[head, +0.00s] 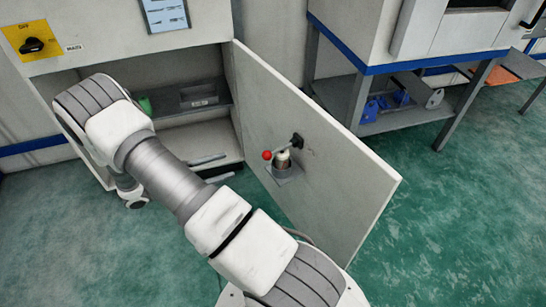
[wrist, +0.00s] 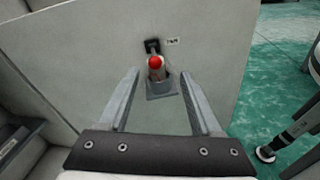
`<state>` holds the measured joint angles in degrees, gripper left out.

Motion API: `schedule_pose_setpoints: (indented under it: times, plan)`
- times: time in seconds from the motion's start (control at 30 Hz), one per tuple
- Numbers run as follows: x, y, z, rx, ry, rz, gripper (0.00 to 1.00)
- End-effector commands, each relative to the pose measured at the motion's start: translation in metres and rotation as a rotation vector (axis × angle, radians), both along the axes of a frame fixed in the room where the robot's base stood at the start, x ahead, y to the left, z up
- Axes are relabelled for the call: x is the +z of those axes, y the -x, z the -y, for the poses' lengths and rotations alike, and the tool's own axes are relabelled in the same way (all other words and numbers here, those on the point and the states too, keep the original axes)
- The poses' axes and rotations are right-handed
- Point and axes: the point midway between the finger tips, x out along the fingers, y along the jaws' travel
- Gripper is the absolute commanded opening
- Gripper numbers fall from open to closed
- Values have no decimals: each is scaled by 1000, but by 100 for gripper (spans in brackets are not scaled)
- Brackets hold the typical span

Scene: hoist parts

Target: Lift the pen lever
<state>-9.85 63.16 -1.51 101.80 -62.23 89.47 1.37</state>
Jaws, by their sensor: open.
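The pen lever (head: 289,147) is a short grey arm with a red ball tip, on a dark mount on the open cabinet door. In the head view it slants slightly down from mount to ball. In the wrist view the red ball (wrist: 155,62) points toward the camera, with a small label beside the mount. A grey cup on a bracket (head: 284,172) sits just below the lever. My gripper (wrist: 160,74) is open and empty in the wrist view. The ball and cup appear between its fingers; I cannot tell how far away they are. The head view does not clearly show my fingers.
The cabinet door (head: 350,185) stands swung open, with shelves (head: 200,105) in the cabinet behind it. A yellow switch plate (head: 30,42) is at upper left. A blue-edged workbench (head: 410,112) stands at upper right. The green floor (head: 440,220) at right is clear.

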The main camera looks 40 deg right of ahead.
Motion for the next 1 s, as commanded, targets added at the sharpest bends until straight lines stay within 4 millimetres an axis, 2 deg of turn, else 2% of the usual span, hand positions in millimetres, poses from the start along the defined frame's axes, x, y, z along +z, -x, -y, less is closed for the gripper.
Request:
schedule_pose_setpoints:
  times: [0.03,0.2,0.37,0.47,1.0]
  plan:
    - [-17,-1,1,20,21,-28,65]
    - [-42,-3,3,69,71,-81,65]
    - [-48,-3,7,85,88,-98,65]
    - [-49,-1,17,86,89,-99,65]
    - [-50,25,127,83,87,-98,65]
